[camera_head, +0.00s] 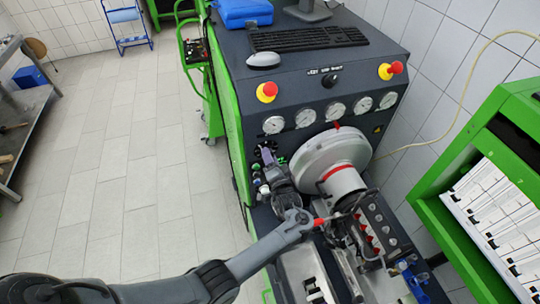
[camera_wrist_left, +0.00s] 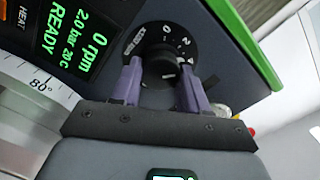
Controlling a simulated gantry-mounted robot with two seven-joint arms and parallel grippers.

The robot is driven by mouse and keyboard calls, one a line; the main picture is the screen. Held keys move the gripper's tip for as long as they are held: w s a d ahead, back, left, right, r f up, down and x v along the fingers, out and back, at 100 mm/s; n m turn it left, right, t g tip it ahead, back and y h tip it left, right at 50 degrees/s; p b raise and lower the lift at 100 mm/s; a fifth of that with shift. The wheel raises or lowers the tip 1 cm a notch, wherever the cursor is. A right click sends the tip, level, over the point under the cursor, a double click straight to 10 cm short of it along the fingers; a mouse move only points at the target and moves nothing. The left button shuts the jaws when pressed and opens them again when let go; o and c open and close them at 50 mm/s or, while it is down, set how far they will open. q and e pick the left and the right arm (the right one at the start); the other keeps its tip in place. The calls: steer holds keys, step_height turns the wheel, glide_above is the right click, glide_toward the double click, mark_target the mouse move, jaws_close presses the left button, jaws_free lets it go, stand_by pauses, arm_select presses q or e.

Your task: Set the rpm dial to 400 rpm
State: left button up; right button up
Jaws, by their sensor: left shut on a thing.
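The rpm dial (camera_wrist_left: 163,60) is a dark round knob with a printed scale in the left wrist view. It sits on the testbench's dark panel. The two purple fingers of my left gripper (camera_wrist_left: 158,75) stand on either side of the knob and are shut on it. The display (camera_wrist_left: 72,38) beside the dial reads 0 rpm, 2.0 bar, 20C and READY in green. My right gripper is not in view.
The testbench (camera_head: 235,75) carries a keyboard (camera_head: 308,39), a mouse (camera_head: 263,60), two red emergency buttons and a row of gauges. A large grey drum (camera_head: 322,155) is close to the right of my left gripper. A green rack (camera_head: 440,205) stands at right.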

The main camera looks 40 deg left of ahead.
arm_select(q)
steer(key=shift+m, duration=0.9)
steer(key=shift+p, duration=0.3)
steer(key=shift+f, duration=0.1)
steer(key=o, duration=1.1)
steer(key=shift+c, duration=0.2)
